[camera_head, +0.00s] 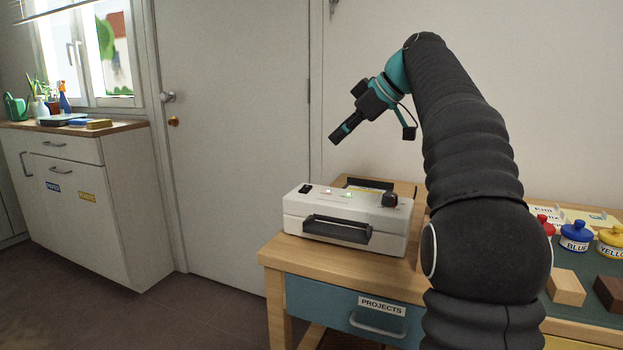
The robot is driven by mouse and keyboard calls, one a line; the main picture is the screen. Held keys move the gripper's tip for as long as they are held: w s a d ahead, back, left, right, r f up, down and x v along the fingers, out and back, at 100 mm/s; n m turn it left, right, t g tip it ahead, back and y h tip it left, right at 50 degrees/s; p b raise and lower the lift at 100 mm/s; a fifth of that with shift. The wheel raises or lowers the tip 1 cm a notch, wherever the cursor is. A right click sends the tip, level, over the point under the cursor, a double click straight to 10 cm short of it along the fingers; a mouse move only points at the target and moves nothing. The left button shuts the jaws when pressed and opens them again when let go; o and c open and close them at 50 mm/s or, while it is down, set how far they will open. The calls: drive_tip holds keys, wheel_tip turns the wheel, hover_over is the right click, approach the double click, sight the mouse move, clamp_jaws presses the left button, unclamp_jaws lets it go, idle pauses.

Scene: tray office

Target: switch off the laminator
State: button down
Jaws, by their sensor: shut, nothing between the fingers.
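The laminator (295,213) is a white box with a dark feed slot and tray at its front, standing on the left end of the wooden table. Its top has a black rocker switch (305,189) at the left, small red and green lights (337,193) in the middle, and a dark knob (390,200) at the right. I cannot tell the switch's position, but the lights look lit. My gripper (335,138) is shut and empty. It is in the air above the laminator, pointing down and left, apart from it.
The table (272,256) has a blue drawer (310,299) labelled PROJECTS. To the right are a blue-lidded jar (575,237), a yellow-lidded jar (612,240) and wooden blocks (566,288). My arm hides part of the table. A white cabinet (85,215) stands left of a closed door (230,130).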

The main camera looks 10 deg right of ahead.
drive_tip(key=b, duration=0.2)
hover_over(305, 189)
drive_tip(key=d, duration=0.2)
drive_tip(key=f, duration=0.6)
drive_tip(key=shift+s+a+f, duration=0.15)
drive_tip(key=shift+s+f, duration=0.15)
drive_tip(key=shift+s, duration=0.1)
drive_tip(key=f, duration=0.3)
drive_tip(key=shift+w+f, duration=0.1)
drive_tip(key=shift+w, duration=0.25)
drive_tip(key=shift+f, duration=0.55)
drive_tip(key=shift+w, duration=0.1)
